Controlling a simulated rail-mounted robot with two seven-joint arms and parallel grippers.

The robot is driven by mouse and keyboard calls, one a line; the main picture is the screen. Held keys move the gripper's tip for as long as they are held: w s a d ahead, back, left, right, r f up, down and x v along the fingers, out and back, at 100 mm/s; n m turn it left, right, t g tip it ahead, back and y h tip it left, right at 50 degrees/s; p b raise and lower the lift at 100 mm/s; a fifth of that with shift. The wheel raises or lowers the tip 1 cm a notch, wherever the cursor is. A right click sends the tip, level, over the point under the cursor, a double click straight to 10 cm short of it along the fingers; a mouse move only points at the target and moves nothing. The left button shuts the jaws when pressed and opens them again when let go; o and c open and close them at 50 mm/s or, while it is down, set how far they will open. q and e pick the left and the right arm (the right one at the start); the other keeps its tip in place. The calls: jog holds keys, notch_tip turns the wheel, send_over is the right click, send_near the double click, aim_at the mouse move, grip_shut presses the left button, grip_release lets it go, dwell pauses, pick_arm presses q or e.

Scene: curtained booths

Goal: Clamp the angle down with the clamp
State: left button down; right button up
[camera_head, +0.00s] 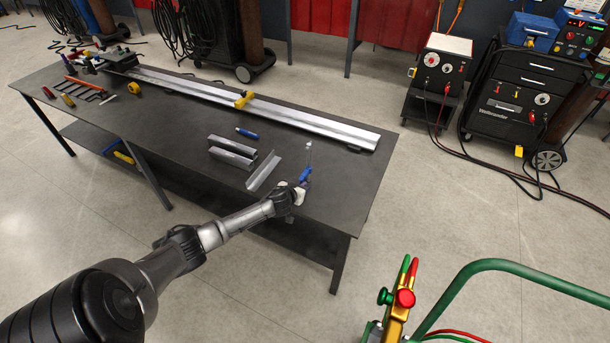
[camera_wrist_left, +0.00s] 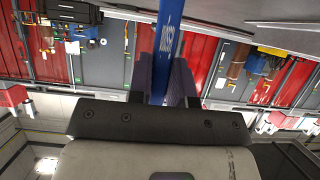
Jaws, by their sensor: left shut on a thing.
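My left gripper (camera_head: 299,189) is at the near right part of the dark table, shut on the blue handle of a clamp (camera_head: 305,174). The clamp's thin silver bar points away from the gripper, toward the back of the table. In the left wrist view the blue clamp part (camera_wrist_left: 168,40) runs up between the two dark fingers. A grey metal angle (camera_head: 264,171) lies just left of the clamp. Two more short angles (camera_head: 231,146) lie side by side farther left. I cannot tell whether the clamp touches the table or an angle. My right gripper is out of view.
Hand tools (camera_head: 85,90) lie at the left end. The table's right end is bare.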

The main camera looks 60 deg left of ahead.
aim_at(303, 174)
pick_arm(q)
jog(key=shift+r+p, duration=2.4)
jog(key=shift+r, duration=0.2)
jog(key=shift+s+a+f, duration=0.15)
jog(key=shift+a+f, duration=0.05)
jog(key=s+d+r+m+t+h, duration=0.1)
jog(key=s+d+r+m+h, duration=0.1)
jog(key=d+r, duration=1)
jog(key=s+d+r+m+h, duration=0.2)
jog(key=d+r, duration=0.6)
jog(key=d, duration=0.7)
jog(key=s+d+r+m+t+h, duration=0.1)
jog(key=s+d+r+m+h, duration=0.1)
jog(key=d+r, duration=1)
notch_tip(303, 174, up, 24)
jog(key=d+p, duration=0.2)
jog(key=p, duration=2.2)
jog(key=shift+w, duration=0.4)
